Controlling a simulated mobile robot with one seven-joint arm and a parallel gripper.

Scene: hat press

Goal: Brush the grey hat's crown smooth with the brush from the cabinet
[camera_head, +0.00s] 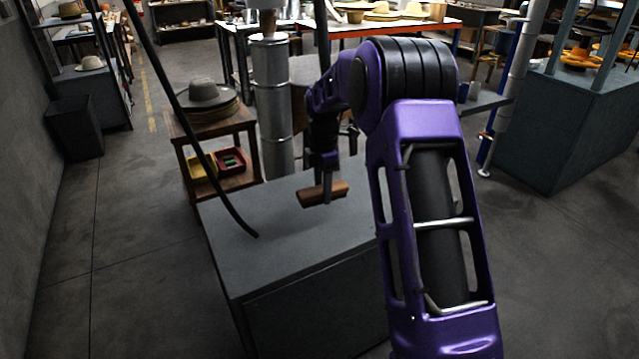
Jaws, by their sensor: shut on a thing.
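A brown wooden brush (338,193) is held level by my gripper (326,188), which is shut on it. The brush is above the grey top of the cabinet (250,268), with a gap that I cannot measure. The grey hat (204,92) with a dark band sits on a stack of brims on a small wooden stand, at the left behind the cabinet. My gripper and the brush are to the right of the hat and nearer to me, apart from it. My own arm covers the right part of the cabinet.
The wooden stand (211,127) holds a yellow bin (201,167) and a red bin (231,162) on its lower shelf. A grey metal column (272,95) rises beside it.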

